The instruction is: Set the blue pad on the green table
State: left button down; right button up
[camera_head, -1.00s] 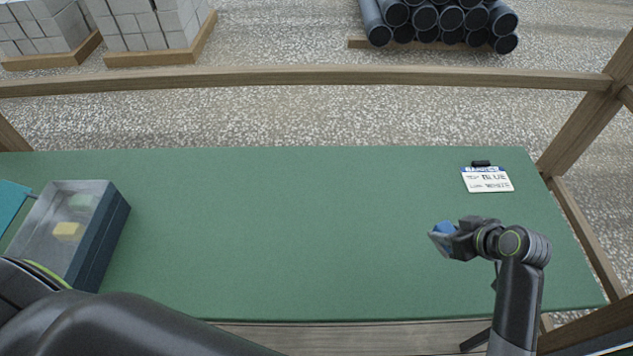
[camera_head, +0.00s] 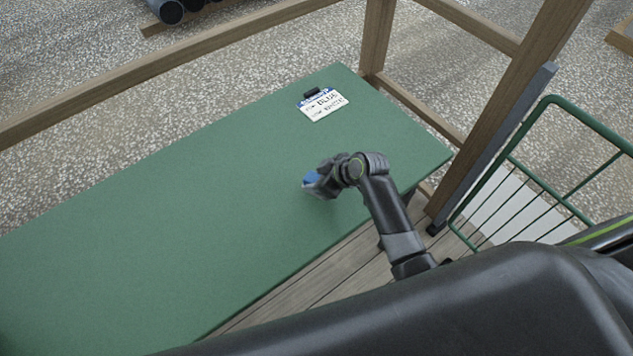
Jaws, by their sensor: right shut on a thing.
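The green table (camera_head: 150,230) runs from the lower left to the middle of the view, its top mostly bare. My right gripper (camera_head: 316,184) is over the right part of the table, shut on the blue pad (camera_head: 311,178). Only a small blue part of the pad shows between the fingers; the rest is hidden by the gripper. I cannot tell for sure whether the pad touches the table top. My left gripper is not in view.
A white name card with a black clip (camera_head: 323,104) lies on the table's far right end. Wooden posts and rails (camera_head: 378,38) stand behind the table. A green wire basket or rack (camera_head: 545,170) is at the right. The table's left and middle are clear.

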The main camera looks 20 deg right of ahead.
jog(key=shift+f, duration=0.95)
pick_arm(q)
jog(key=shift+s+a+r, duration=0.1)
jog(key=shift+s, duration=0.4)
pick_arm(e)
jog(key=shift+f, duration=0.1)
jog(key=shift+f, duration=0.2)
jog(key=o, duration=0.9)
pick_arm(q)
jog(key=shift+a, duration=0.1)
pick_arm(e)
jog(key=shift+o, duration=0.2)
jog(key=shift+r, duration=0.1)
